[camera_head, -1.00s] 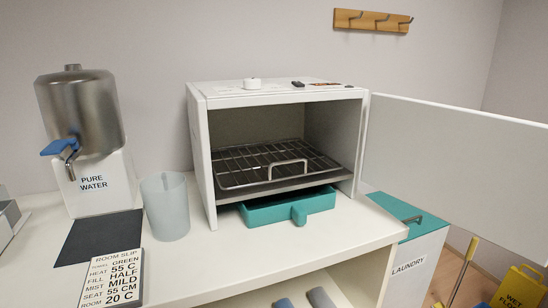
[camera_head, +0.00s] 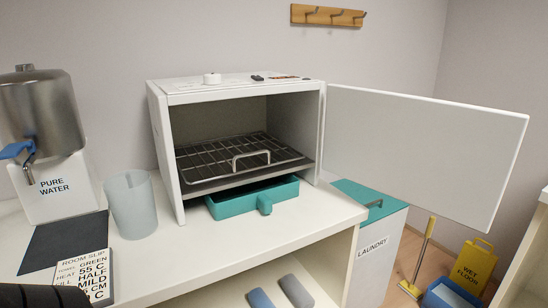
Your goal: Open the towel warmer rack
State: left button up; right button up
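The towel warmer (camera_head: 162,150) is a white box on the counter. Its door (camera_head: 420,150) is swung wide open to the right, hinged on the box's right side. Inside is a dark wire rack (camera_head: 215,158) with a raised handle (camera_head: 251,158) at its front. The rack sits inside the box, above a teal tray (camera_head: 235,203) with a front tab, which sticks out a little below. Neither gripper can be made out. A dark ribbed shape shows at the bottom left corner, possibly part of my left arm.
A frosted cup (camera_head: 133,205) stands left of the warmer, beside a water dispenser (camera_head: 55,185). A room slip card (camera_head: 82,277) lies in front. A laundry bin (camera_head: 378,262) and a wet floor sign (camera_head: 472,265) stand right. The counter front before the warmer is clear.

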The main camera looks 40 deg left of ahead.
aim_at(233, 145)
jog(key=k, duration=0.8)
jog(key=u, duration=1.75)
jog(key=i, duration=0.45)
